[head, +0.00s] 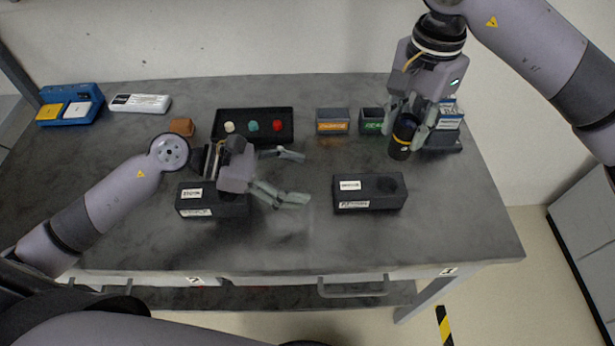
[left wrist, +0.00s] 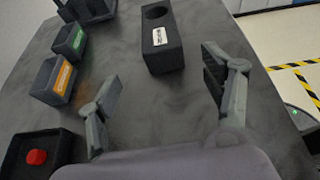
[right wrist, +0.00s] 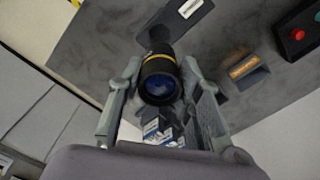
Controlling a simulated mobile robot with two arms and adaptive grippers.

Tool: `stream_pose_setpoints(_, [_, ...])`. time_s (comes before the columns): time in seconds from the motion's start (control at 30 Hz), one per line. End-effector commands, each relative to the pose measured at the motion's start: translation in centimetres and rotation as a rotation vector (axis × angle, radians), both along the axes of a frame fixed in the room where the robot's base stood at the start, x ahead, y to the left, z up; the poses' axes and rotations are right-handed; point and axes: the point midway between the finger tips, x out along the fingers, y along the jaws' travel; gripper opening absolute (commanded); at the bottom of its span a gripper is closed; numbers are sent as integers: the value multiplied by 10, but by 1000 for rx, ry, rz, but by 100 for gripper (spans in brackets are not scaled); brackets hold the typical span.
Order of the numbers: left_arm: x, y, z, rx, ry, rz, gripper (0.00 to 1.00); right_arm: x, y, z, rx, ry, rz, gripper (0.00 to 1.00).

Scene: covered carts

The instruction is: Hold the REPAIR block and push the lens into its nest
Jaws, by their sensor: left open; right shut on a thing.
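A dark block with white labels and a round nest hole (head: 370,192) lies right of centre on the table in the head view. Its label is too small to read surely; the block also shows in the left wrist view (left wrist: 163,45). My left gripper (head: 294,178) is open and empty, left of this block and apart from it, fingers towards it. A second labelled dark block (head: 205,207) lies beneath my left wrist, partly hidden. My right gripper (head: 406,132) is shut on the lens (right wrist: 158,80), a black cylinder with a yellow ring, above the table's right rear.
A black tray (head: 225,139) holds white, green and red pieces. Orange-labelled (head: 332,127) and green-labelled (head: 371,128) bins stand behind the nest block. A rack with labelled cards (head: 450,118) is near the lens. A blue box (head: 75,119) is far left. The front right table is clear.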

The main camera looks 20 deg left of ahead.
Motion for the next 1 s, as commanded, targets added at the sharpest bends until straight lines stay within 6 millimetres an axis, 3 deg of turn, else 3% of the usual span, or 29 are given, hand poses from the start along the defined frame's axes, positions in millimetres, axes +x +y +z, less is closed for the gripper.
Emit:
stream_pose_setpoints(0.6, [28, -87, -38, -5, 8, -4, 73, 0, 0, 0, 1, -1, 0, 0])
stream_pose_setpoints(1.0, [34, -104, -46, -1, 7, -4, 73, 0, 0, 0, 1, -1, 0, 0])
